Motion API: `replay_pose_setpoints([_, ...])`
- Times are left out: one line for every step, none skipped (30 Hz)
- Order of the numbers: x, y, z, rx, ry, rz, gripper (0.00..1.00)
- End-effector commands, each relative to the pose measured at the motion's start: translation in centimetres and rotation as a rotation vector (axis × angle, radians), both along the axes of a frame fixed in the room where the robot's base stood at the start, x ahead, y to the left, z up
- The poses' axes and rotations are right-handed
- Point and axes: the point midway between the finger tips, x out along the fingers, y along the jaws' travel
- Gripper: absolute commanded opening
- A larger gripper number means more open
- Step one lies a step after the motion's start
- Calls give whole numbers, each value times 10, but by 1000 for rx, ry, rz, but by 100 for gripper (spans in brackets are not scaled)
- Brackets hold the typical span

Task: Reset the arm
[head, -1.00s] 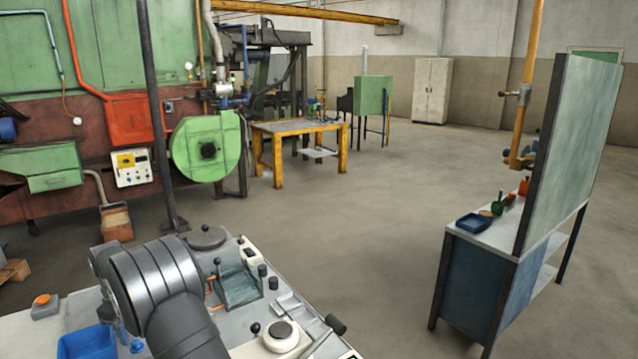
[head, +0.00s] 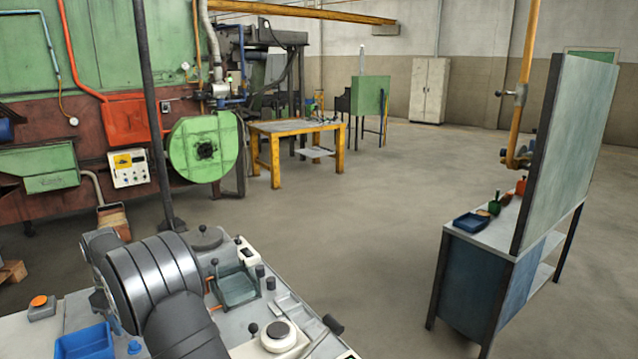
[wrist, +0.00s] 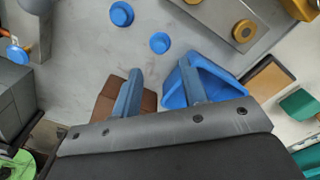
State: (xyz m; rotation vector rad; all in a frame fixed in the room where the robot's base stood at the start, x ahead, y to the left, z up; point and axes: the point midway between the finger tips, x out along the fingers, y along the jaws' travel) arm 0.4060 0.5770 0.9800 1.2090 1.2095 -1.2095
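My arm (head: 150,280) shows as grey and black links over the bench at the lower left of the head view. Its gripper is hidden behind the links there. In the wrist view my gripper (wrist: 160,70) points at the grey bench top, its two blue-grey fingers spread apart with nothing between them. The right finger overlaps a blue bin (wrist: 222,84) in the picture. The left finger overlaps a brown block (wrist: 107,106). I cannot tell the height of the fingers above the bench.
The bench (head: 20,340) carries a blue bin (head: 85,343), an orange button box (head: 40,305), a greenish tray (head: 238,288) and a white round-topped device (head: 278,336). In the wrist view, blue knobs (wrist: 121,14) and a plate (wrist: 215,12) lie ahead. Open floor (head: 350,240) lies beyond.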

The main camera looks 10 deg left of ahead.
Motion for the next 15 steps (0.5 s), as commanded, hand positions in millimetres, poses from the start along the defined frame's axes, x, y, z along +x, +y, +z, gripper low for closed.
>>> replay_pose_setpoints([1, 1, 12, 4, -3, 0, 40])
replay_pose_setpoints([0, 1, 18, 4, -3, 0, 40])
replay_pose_setpoints([0, 1, 26, 3, -2, 0, 40])
replay_pose_setpoints([0, 1, 32, 3, -2, 0, 40])
replay_pose_setpoints([1, 1, 38, 4, -3, 0, 40])
replay_pose_setpoints([0, 0, 46, 3, -2, 0, 40])
replay_pose_setpoints([0, 0, 52, 4, -3, 0, 40])
replay_pose_setpoints([0, 0, 50, -1, 0, 0, 40])
replay_pose_setpoints([0, -1, 37, -4, 3, 0, 40])
replay_pose_setpoints([0, -1, 30, -5, 3, 0, 40])
replay_pose_setpoints([0, -1, 24, -4, 2, 0, 40])
replay_pose_setpoints([0, -1, 16, -4, 3, 0, 40])
replay_pose_setpoints([0, 0, 10, -3, 2, 0, 40])
replay_pose_setpoints([0, 0, 4, -3, 2, 0, 40])
replay_pose_setpoints([0, 0, -4, -3, 2, 0, 40])
